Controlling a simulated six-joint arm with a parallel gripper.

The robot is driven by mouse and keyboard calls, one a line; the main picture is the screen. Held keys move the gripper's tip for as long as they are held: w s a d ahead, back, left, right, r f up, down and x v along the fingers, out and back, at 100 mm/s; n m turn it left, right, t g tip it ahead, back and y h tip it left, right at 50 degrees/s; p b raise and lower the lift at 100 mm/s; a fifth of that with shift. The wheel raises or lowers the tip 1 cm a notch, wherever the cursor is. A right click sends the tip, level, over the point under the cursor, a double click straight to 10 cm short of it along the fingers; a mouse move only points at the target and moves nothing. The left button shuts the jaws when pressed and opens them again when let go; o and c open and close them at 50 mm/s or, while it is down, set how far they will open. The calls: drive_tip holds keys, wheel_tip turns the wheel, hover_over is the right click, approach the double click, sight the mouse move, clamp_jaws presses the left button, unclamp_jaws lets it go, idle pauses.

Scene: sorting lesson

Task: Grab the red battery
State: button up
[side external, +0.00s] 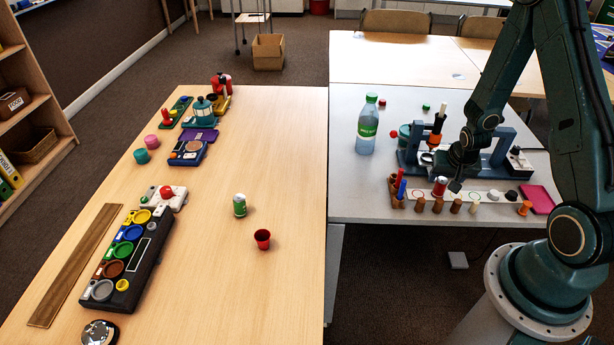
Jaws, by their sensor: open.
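A short red cylinder with a pale top (439,187), which looks like the red battery, stands upright on the light strip on the grey table. My gripper (450,181) is low over the strip, right next to this cylinder, with its jaws open. One dark finger reaches down just right of the cylinder. I cannot tell whether the fingers are around it or only beside it, or whether they touch it. A thin red cylinder (399,177) and a blue one (402,189) stand upright in a small brown holder to the left.
Several brown pegs (456,206) stand in front of the strip. A clear bottle (367,125) stands behind left, and a blue-grey frame (502,148) behind my gripper. A pink tray (538,199) lies to the right. The wooden table holds a black sorting board (150,250).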

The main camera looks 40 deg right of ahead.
sight(443, 180)
drive_tip(key=shift+x, duration=2.6)
drive_tip(key=shift+w+d, duration=0.1)
drive_tip(key=shift+r, duration=0.1)
drive_tip(key=c, duration=1.1)
drive_tip(key=shift+r, duration=0.1)
wheel_tip(443, 180, up, 20)
drive_tip(key=shift+f, duration=0.1)
